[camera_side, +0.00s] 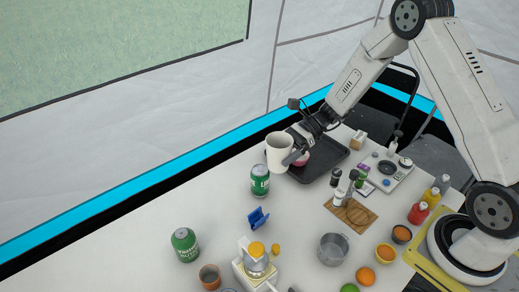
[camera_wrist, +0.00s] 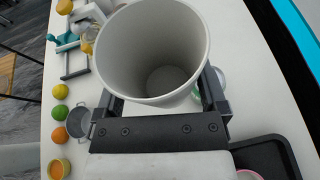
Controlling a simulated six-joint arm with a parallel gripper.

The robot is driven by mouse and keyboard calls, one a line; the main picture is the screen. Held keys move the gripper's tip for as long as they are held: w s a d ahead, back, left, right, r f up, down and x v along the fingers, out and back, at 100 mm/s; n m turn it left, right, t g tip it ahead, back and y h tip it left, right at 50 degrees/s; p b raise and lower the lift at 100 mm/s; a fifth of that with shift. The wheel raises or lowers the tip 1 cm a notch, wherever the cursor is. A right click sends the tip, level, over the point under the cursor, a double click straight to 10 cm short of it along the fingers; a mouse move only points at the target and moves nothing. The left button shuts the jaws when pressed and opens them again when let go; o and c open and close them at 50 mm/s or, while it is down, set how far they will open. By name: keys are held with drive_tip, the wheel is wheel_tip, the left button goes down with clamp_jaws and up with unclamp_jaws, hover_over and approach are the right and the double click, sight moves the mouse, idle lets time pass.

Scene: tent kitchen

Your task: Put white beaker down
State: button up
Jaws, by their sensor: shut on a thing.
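The white beaker (camera_side: 279,153) is upright and empty, held above the table beside the dark tray in the side view. It fills the upper middle of the wrist view (camera_wrist: 152,50), where I look down into its open mouth. My gripper (camera_side: 296,150) is shut on the beaker, with one finger on each side of it in the wrist view (camera_wrist: 160,95). The beaker's base and the table spot right under it are hidden in the wrist view. In the side view a green can (camera_side: 260,181) stands just below and left of the beaker.
The black tray (camera_side: 325,168) holds a pink item (camera_side: 302,159). Another green can (camera_side: 185,244), a blue holder (camera_side: 258,218), a metal pot (camera_side: 333,249) and a wooden board (camera_side: 350,214) stand around. The white table (camera_side: 140,222) is clear at the left.

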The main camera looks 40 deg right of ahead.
drive_tip(key=s+d+f+n+g, duration=0.3)
drive_tip(key=s+f+n+g, duration=0.2)
drive_tip(key=s+f+g, duration=0.1)
drive_tip(key=shift+s+f+n+g+h, duration=0.3)
drive_tip(key=shift+s+f+n+h, duration=0.1)
drive_tip(key=shift+s+f, duration=0.35)
drive_tip(key=shift+w+f, duration=0.1)
drive_tip(key=shift+f, duration=0.15)
drive_tip(key=shift+f, duration=3.2)
drive_tip(key=shift+f, duration=0.55)
drive_tip(key=o, duration=0.9)
